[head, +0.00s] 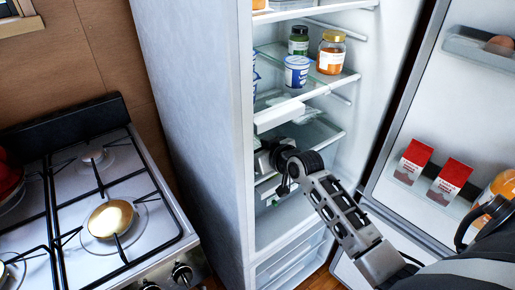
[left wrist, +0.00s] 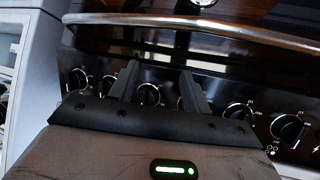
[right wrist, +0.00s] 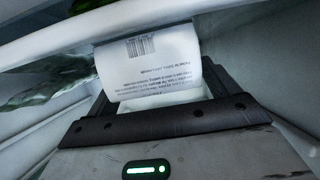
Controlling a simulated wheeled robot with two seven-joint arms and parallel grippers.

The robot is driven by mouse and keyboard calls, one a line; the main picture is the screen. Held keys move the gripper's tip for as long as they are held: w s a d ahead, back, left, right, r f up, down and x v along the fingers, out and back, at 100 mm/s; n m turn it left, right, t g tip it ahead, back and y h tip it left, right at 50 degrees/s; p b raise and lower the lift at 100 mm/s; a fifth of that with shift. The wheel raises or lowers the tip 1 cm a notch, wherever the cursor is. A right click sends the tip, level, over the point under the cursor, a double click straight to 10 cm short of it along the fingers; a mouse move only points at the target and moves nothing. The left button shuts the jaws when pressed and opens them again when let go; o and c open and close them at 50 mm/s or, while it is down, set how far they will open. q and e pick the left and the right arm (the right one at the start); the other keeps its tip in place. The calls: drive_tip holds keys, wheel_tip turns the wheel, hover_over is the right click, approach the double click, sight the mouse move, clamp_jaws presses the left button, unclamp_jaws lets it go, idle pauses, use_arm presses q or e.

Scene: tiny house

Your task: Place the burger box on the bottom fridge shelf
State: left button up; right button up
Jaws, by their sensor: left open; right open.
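The fridge (head: 200,110) stands open. My right arm reaches into its lower part, and my right gripper (head: 265,161) is inside, below the glass shelf with the jars. In the right wrist view a white box (right wrist: 150,75) with a barcode and printed text lies directly in front of the open right gripper. It looks like the burger box, and it is apart from any firm grip. In the head view I cannot make the box out behind the gripper and shelf edges. My left gripper (left wrist: 158,88) is open and empty, facing the stove's front knobs.
The upper glass shelf holds a green jar (head: 299,40), an orange jar (head: 331,52) and a blue-white tub (head: 297,71). The open fridge door (head: 410,210) on the right holds red cartons (head: 413,161). A stove (head: 75,250) with a pan stands left.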

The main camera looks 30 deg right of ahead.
drive_tip(key=a+v, duration=0.1)
drive_tip(key=v, duration=1.1)
drive_tip(key=shift+d, duration=0.4)
use_arm(q)
drive_tip(key=shift+r, duration=0.15)
use_arm(e)
drive_tip(key=shift+r, duration=0.15)
